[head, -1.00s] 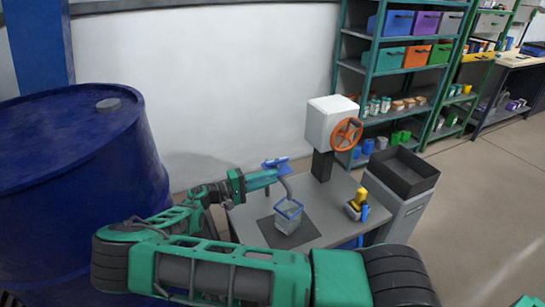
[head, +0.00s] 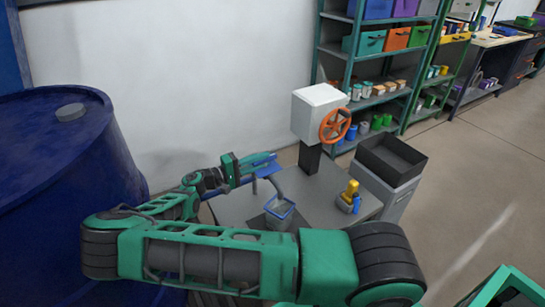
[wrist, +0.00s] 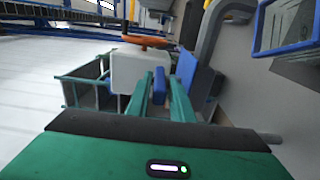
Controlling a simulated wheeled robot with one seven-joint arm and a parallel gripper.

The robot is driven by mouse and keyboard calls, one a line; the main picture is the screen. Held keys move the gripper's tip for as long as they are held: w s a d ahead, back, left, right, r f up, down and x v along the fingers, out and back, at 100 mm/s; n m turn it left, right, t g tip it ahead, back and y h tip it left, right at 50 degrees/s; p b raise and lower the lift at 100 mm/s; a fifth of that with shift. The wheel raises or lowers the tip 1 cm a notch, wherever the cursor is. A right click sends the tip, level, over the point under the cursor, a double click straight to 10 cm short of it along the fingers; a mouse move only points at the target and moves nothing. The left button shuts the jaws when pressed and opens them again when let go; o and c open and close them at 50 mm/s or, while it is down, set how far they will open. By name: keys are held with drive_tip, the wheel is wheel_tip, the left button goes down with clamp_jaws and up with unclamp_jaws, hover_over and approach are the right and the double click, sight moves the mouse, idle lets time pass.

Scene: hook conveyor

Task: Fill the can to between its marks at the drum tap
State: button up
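The can (head: 279,213) is a clear, square-looking vessel with a blue rim, on a dark pad on the grey bench. Its blue rim also shows at the upper right of the wrist view (wrist: 284,50). The marks and liquid level cannot be made out. The grey curved tap spout (head: 277,184) ends just above the can. My gripper (head: 262,165) is at the blue tap handle (head: 268,159). In the wrist view the blue handle (wrist: 160,88) fills the narrow gap between my two green fingertips. The big blue drum (head: 60,165) stands at the left.
A white box with an orange wheel (head: 334,124) stands on a post behind the bench (head: 235,205). A yellow-and-blue item (head: 349,196) sits on the bench's right side. A dark open bin (head: 391,160) stands beyond it.

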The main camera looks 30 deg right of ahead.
sight(274, 154)
drive_tip(key=shift+d, duration=2.6)
drive_tip(key=shift+c, duration=0.3)
clamp_jaws()
